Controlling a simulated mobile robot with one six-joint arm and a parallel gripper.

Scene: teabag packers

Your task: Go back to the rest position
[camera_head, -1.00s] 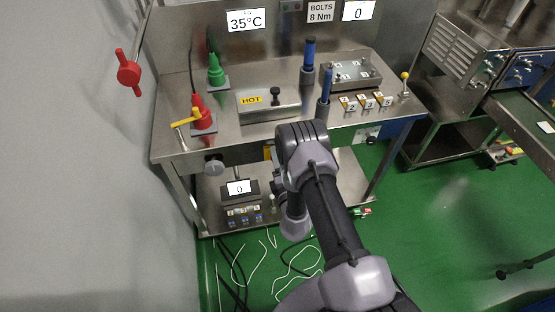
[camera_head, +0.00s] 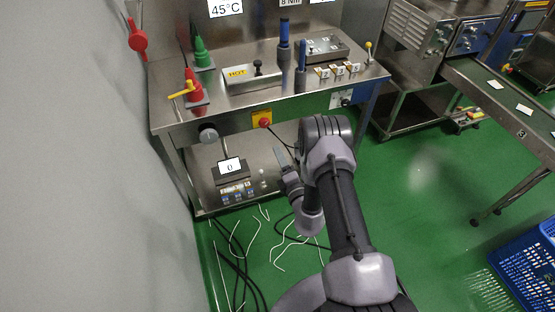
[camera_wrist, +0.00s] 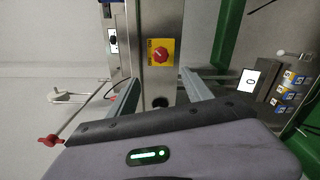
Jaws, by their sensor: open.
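My gripper (camera_wrist: 163,88) is open and empty in the wrist view, its two grey fingers apart. In the camera_head view my gripper (camera_head: 281,158) shows only in part, beside my folded arm and in front of the steel workbench (camera_head: 225,104). A red knob on a yellow plate (camera_head: 262,119) is on the bench front. This knob and plate also show in the wrist view (camera_wrist: 161,52), beyond the gap between the fingers. I cannot tell the exact distance between the fingers and the bench.
Red (camera_head: 195,90) and green (camera_head: 201,53) cones stand on the bench. A small display (camera_head: 230,167) is on its lower shelf. Loose cables (camera_head: 236,250) lie on the floor. A conveyor (camera_head: 510,110) and blue crate (camera_head: 530,270) are at right. Green floor between is clear.

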